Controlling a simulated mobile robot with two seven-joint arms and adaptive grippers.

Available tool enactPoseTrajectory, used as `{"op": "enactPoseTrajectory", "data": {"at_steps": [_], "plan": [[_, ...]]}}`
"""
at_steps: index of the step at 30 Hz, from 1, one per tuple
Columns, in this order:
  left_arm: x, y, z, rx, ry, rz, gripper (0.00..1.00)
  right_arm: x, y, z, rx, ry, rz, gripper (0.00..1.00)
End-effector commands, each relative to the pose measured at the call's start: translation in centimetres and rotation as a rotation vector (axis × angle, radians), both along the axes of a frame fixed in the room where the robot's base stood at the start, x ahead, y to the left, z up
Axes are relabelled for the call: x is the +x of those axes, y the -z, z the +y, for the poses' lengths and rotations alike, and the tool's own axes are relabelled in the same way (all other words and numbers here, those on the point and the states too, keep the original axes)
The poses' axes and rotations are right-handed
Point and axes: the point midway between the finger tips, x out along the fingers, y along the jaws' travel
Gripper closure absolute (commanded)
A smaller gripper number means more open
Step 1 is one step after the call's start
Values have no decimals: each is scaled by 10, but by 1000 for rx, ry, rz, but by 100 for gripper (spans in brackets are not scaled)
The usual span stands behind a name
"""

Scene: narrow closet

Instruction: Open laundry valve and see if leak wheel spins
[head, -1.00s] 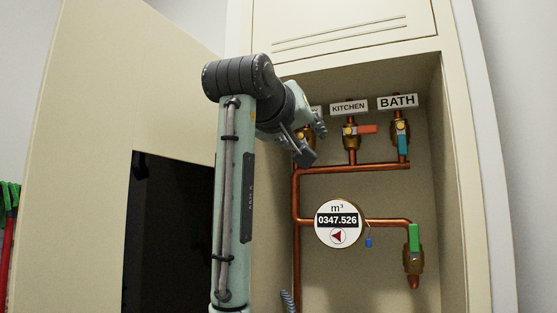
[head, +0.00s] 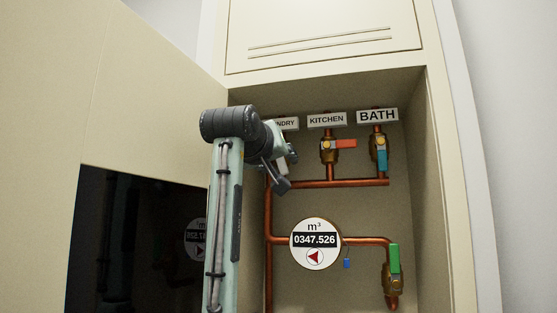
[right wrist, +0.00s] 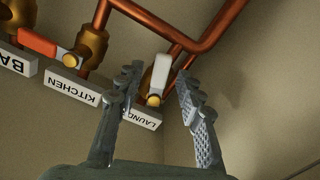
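The laundry valve's white handle (right wrist: 160,76) extends away from the partly hidden LAUNDRY label (head: 287,124), roughly along its pipe. My right gripper (head: 281,172) is at this valve and hides most of it in the head view. In the right wrist view the gripper (right wrist: 160,85) is open, with the white handle between its fingers. I cannot tell if either finger touches it. The round meter (head: 301,255) reads 0347.526. Its red triangle, the leak wheel (head: 314,257), points left; one picture cannot show spin. My left gripper is out of view.
The kitchen valve's red handle (head: 345,144) lies across its pipe. Copper pipes (head: 335,183) and cabinet walls (head: 440,190) surround the valves. A dark reflective panel (head: 140,250) is at left.

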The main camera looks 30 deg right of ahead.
Motion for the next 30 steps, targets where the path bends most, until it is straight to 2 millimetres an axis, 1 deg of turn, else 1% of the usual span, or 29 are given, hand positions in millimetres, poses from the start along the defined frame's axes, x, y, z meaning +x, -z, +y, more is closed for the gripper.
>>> {"op": "enactPoseTrajectory", "data": {"at_steps": [5,6,12,15,21,30], "plan": [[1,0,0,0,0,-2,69,0,0,0,0,0,0,63],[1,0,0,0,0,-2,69,0,0,0,0,0,0,65],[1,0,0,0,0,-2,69,0,0,0,0,0,0,90],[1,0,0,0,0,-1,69,0,0,0,-1,0,-1,100],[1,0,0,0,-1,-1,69,1,0,1,16,-1,-19,100],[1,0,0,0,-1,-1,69,8,1,8,198,-2,-233,100]]}}
